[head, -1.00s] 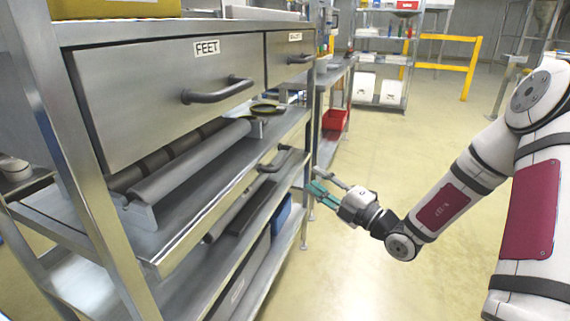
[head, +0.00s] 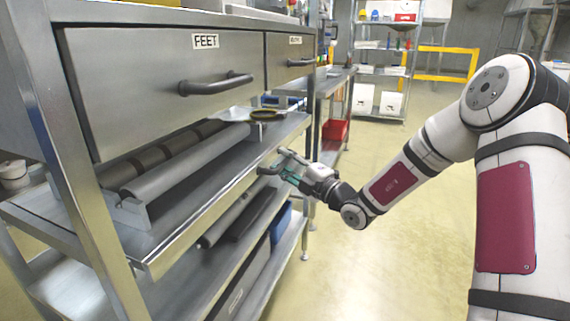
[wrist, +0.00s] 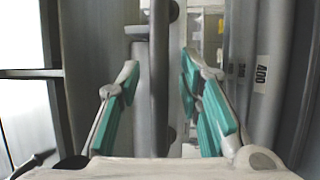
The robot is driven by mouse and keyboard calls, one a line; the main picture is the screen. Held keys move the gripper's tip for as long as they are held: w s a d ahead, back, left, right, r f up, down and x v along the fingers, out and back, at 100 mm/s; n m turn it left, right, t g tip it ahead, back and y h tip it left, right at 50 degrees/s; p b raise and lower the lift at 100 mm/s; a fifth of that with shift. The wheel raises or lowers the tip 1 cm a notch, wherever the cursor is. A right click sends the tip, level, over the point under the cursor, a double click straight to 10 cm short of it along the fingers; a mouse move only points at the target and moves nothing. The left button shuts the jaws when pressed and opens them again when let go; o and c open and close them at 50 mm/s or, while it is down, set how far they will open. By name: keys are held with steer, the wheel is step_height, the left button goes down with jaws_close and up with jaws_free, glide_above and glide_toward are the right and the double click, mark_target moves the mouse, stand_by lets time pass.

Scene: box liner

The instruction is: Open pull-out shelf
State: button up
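The pull-out shelf (head: 205,222) is a steel shelf below the FEET drawer, with a long grey roller lying on it. A dark handle (head: 267,170) is on its front edge, near the far end. My gripper (head: 284,169) is at this handle, partly overlapping it in the head view. In the wrist view my gripper (wrist: 160,105) is open, its teal-padded fingers spread on both sides of an upright grey bar (wrist: 158,75), which looks like the handle. A gap shows between the bar and each finger. Whether anything touches is hard to tell.
The FEET drawer (head: 165,85) with its bar handle is above, shut. A lower shelf holds dark rolls and a blue bin (head: 281,222). A red bin (head: 335,129) stands on a rack behind. The floor to the right is clear.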

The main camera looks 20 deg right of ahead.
jaws_close()
steer(key=shift+s+d, duration=0.1)
steer(key=shift+d, duration=0.05)
steer(key=s+d+p, duration=0.8)
steer(key=d, duration=0.3)
steer(key=s+d+p, duration=0.8)
steer(key=s+d, duration=0.1)
steer(key=d, duration=0.3)
steer(key=shift+d, duration=0.15)
jaws_free()
